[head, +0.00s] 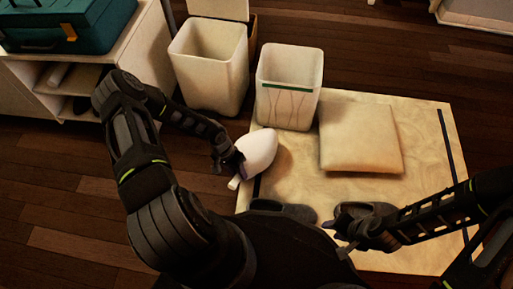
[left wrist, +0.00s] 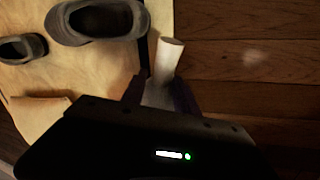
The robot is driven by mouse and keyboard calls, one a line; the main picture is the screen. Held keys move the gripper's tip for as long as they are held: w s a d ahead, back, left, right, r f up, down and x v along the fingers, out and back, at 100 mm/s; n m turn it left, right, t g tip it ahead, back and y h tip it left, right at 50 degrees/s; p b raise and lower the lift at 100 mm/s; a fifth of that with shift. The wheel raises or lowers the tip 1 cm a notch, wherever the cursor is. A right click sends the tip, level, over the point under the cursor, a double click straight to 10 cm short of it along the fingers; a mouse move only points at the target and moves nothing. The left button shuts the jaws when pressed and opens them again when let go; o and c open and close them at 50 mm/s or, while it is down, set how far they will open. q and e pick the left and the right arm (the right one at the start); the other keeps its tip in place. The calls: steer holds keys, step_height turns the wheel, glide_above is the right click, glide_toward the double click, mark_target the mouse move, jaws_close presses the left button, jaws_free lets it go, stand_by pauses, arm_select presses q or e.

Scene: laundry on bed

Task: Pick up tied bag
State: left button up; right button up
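The tied bag (head: 260,150) is white and rounded, with a narrow neck pointing down-left. It is at the left edge of the pale mat in the head view. My left gripper (head: 232,167) is at the neck, its fingers on either side and seemingly closed on it. In the left wrist view the neck's white end (left wrist: 168,58) sticks out past the fingers (left wrist: 160,92); the bag's body is hidden there. I cannot tell whether the bag touches the floor. My right gripper (head: 340,233) appears open and empty, low over the mat near the grey slippers.
The pale mat (head: 430,120) carries a cushion (head: 360,138) and two grey slippers, one left (head: 285,211) and one right (head: 362,211). Two white bins, left (head: 209,75) and right (head: 290,95), stand behind. A white shelf (head: 143,48) with a teal case (head: 75,25) is at left. Wooden floor is clear at left.

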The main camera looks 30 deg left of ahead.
arm_select(q)
jaws_close()
stand_by(1.0)
